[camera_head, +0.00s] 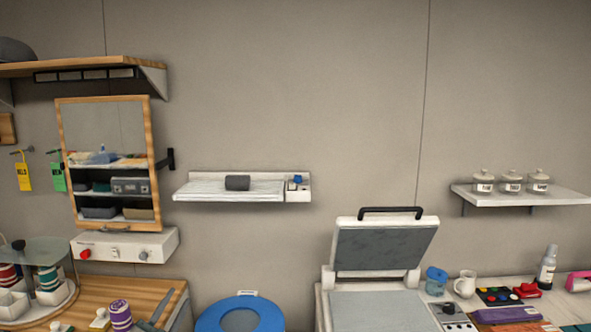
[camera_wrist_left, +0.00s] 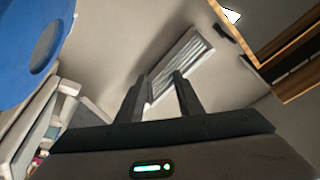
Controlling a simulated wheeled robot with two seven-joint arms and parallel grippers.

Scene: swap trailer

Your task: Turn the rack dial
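A white wall rack (camera_head: 230,190) with a slatted top is at the middle of the head view, with a dark grey block (camera_head: 237,183) on it. A small control box (camera_head: 298,195) at its right end carries a blue knob (camera_head: 297,180), which looks like the dial. What looks like the same slatted rack (camera_wrist_left: 181,64) shows beyond my left gripper (camera_wrist_left: 160,95) in the left wrist view. The two fingers are apart with nothing between them. The dial cannot be made out there. Neither gripper shows in the head view.
A white panel (camera_head: 125,247) with a red knob and other controls is under the mirrored cabinet (camera_head: 152,170). A blue round lid (camera_head: 240,315) and an open press (camera_head: 385,245) stand below the rack. A jar shelf (camera_head: 520,195) is at right. The wall around the rack is clear.

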